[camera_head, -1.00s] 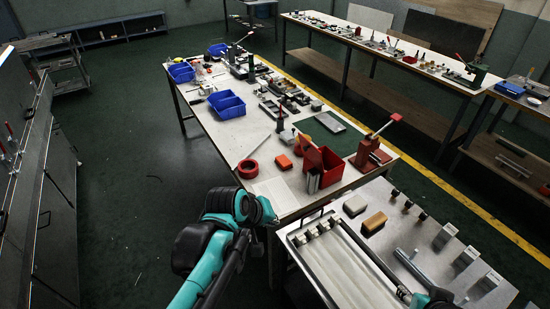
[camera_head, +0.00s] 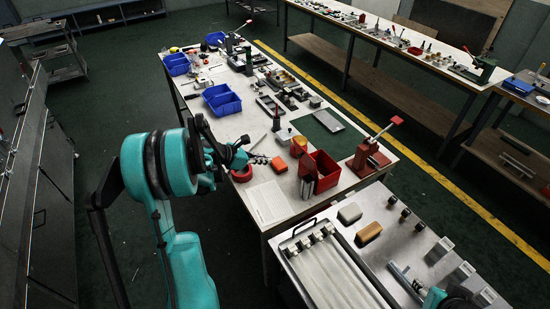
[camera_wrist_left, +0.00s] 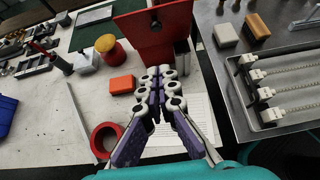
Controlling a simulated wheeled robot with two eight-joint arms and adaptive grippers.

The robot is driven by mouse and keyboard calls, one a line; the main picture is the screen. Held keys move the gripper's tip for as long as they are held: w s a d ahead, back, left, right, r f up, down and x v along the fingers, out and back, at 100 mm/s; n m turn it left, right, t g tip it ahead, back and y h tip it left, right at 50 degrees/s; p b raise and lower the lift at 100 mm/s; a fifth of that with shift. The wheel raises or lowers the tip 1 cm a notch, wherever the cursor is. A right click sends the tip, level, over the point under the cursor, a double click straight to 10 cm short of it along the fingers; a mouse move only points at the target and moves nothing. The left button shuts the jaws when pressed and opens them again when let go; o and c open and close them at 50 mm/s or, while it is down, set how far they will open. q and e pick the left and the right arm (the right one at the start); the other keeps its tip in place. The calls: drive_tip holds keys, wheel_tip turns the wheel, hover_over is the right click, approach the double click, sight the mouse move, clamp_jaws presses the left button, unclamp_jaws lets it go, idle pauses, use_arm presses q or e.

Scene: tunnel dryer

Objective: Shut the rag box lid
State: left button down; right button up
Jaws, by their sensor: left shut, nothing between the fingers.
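The red rag box (camera_head: 328,182) stands on the white table near its front right corner. Its top is open in the head view, with the dark inside showing. Its red lid (camera_head: 308,164) stands raised on the side toward my left gripper. In the left wrist view the lid shows as a broad red panel (camera_wrist_left: 158,28) with a small dark spot. My left gripper (camera_head: 272,160) is shut and empty, just left of the box in the head view.
An orange block (camera_head: 298,146), a red tape roll (camera_head: 241,174) and a paper sheet (camera_head: 268,202) lie near the box. A red lever press (camera_head: 368,158) stands to its right. A steel table with a roller tray (camera_head: 335,270) adjoins the front.

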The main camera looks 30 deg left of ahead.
sight(298, 156)
use_arm(q)
drive_tip(key=w+r+b+x, duration=0.1)
drive_tip(key=r+x, duration=0.1)
drive_tip(key=x, duration=0.9)
drive_tip(key=shift+w+d+b, duration=0.4)
drive_tip(key=shift+d, duration=0.15)
drive_tip(key=shift+w+d+r+g+p, duration=0.25)
drive_tip(key=shift+w+r+g+p, duration=0.1)
drive_tip(key=shift+p, duration=0.1)
